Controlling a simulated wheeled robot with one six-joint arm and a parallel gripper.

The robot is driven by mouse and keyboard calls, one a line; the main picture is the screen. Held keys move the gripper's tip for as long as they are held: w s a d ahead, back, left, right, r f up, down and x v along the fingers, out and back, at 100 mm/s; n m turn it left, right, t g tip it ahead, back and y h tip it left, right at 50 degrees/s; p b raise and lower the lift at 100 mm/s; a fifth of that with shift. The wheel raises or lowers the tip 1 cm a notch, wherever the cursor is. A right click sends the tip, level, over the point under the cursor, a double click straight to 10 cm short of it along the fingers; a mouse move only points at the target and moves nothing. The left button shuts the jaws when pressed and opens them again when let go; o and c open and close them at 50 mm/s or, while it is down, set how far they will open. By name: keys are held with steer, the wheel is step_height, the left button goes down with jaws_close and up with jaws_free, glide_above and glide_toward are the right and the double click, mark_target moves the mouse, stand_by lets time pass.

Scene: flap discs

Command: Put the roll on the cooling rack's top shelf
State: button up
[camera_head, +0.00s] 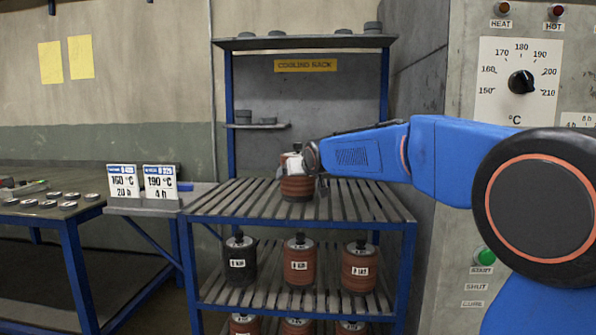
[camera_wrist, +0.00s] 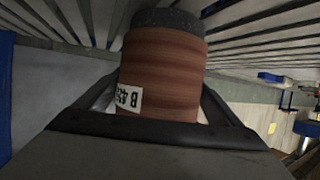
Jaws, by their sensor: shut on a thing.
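The roll (camera_head: 297,188) is a reddish-brown cylinder at the rack's slatted top shelf (camera_head: 350,205) in the head view. In the wrist view the roll (camera_wrist: 160,75) stands between the fingers of my gripper (camera_wrist: 160,118), with a white label reading "B 4" and more, and a dark end. The slats (camera_wrist: 260,40) show close by. I cannot tell whether the roll touches them. The cooling rack (camera_head: 407,265) has a blue frame and a yellow "COOLING RACK" sign (camera_head: 306,65).
Several labelled rolls (camera_head: 299,262) stand on the shelf below. A small wall shelf (camera_head: 257,126) and a high shelf (camera_head: 300,42) hold dark discs. Two temperature signs (camera_head: 141,182) stand at the left. The oven panel (camera_head: 520,80) is at the right. The top shelf has bare slats around the roll.

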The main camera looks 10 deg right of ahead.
steer(key=shift+r, duration=0.15)
steer(key=o, duration=1.9)
steer(key=shift+f, duration=0.2)
steer(key=shift+r, duration=0.1)
steer(key=a+v, duration=0.1)
steer(key=v, duration=1.1)
steer(key=shift+d, duration=0.45)
